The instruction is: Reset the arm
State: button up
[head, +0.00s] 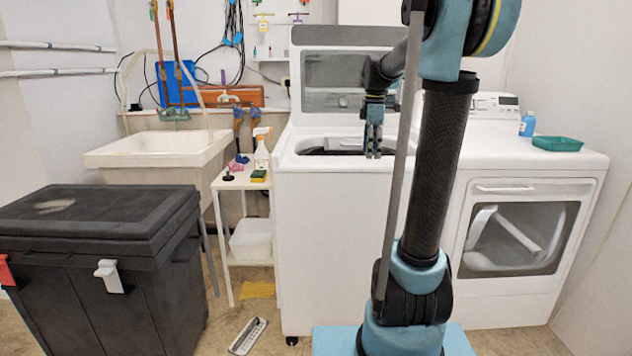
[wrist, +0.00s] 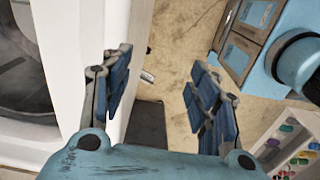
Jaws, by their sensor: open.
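My gripper (head: 374,143) hangs pointing down in the head view, over the front edge of the open top-loading washer (head: 325,215). In the wrist view my gripper (wrist: 160,95) shows its two blue-padded fingers spread apart, with nothing between them. The white washer edge (wrist: 88,65) lies to the left of the fingers in that view, and bare floor (wrist: 175,50) shows beyond them. My arm covers part of the washer and dryer in the head view.
A dryer (head: 530,230) stands at right with a blue bottle (head: 527,124) and a green tray (head: 557,143) on top. A small white table (head: 240,181) holds a spray bottle (head: 262,150). A black chest (head: 95,260) and a sink (head: 158,150) are at left.

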jog(key=s+f+m+t, duration=0.1)
jog(key=s+f+m, duration=0.7)
jog(key=s+f, duration=0.3)
jog(key=s+f+m+t, duration=0.1)
jog(key=s+f+m, duration=0.8)
jog(key=s, duration=1.1)
notch_tip(320, 180, down, 2)
jog(key=shift+s+f, duration=0.1)
jog(key=shift+s, duration=0.1)
jog(key=shift+w+f, duration=0.2)
jog(key=shift+w, duration=0.25)
